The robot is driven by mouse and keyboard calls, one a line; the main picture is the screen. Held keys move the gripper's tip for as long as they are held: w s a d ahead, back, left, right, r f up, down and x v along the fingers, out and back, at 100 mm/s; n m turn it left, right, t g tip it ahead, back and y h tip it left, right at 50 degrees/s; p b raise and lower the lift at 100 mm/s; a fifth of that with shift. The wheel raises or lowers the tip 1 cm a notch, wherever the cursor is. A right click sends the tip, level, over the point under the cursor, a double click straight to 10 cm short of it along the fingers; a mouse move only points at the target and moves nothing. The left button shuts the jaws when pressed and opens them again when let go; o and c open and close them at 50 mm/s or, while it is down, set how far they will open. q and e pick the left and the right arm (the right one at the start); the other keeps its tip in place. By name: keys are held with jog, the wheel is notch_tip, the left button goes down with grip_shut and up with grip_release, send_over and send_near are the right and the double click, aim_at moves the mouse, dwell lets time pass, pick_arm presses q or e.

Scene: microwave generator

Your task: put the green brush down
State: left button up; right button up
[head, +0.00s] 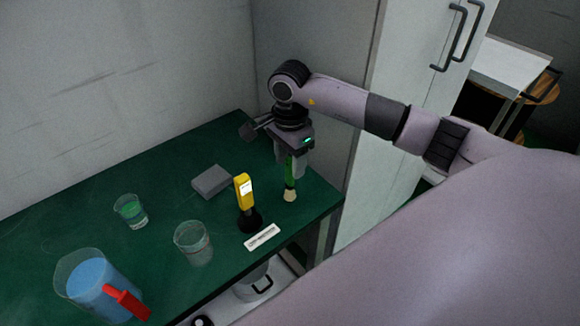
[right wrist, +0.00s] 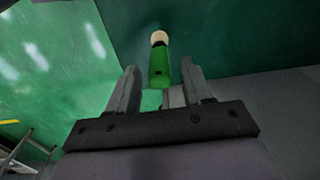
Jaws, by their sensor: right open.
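The green brush (head: 290,180) stands upright near the right end of the green table, its pale bristle end (head: 290,196) down at the table top. My right gripper (head: 293,165) is above it, with its fingers on either side of the upper handle. In the right wrist view the brush (right wrist: 159,70) lies between the two open fingers (right wrist: 160,88), with gaps visible beside the handle. Its pale tip points away from the gripper. My left gripper is not in view.
A white label strip (head: 262,237) lies near the front edge.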

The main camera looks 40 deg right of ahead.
notch_tip(320, 180, up, 10)
jog(key=shift+f+b, duration=0.15)
jog(key=shift+b, duration=0.3)
jog(key=shift+s+f, duration=0.1)
